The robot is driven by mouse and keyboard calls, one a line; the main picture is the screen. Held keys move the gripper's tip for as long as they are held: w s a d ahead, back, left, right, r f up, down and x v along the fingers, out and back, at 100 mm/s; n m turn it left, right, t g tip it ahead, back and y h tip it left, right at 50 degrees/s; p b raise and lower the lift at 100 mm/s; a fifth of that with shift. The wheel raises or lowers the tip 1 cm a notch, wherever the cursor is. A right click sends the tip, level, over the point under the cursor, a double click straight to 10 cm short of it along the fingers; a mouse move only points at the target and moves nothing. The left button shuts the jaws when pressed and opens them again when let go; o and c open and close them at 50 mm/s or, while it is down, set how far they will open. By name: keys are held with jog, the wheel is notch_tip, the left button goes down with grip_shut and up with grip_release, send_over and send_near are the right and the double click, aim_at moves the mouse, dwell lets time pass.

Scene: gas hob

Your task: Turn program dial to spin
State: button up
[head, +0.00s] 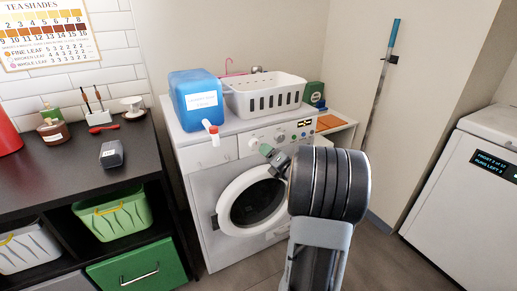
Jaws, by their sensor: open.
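My gripper (268,154) is open in front of the panel, just below and right of the large dial. I cannot tell whether it touches the dial. The dial's markings are too small to read. My arm hides the lower right of the machine's front.
A blue detergent canister (196,100) with a red-capped spout and a white basket (266,98) stand on the machine. A dark shelf unit (60,168) is at left. A white appliance (470,215) with a lit display is at right. Floor shows between.

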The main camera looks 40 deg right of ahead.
aim_at(257, 145)
jog(key=w, duration=0.7)
jog(key=shift+w+b, duration=0.2)
jog(key=shift+b, duration=0.1)
jog(key=c, duration=0.9)
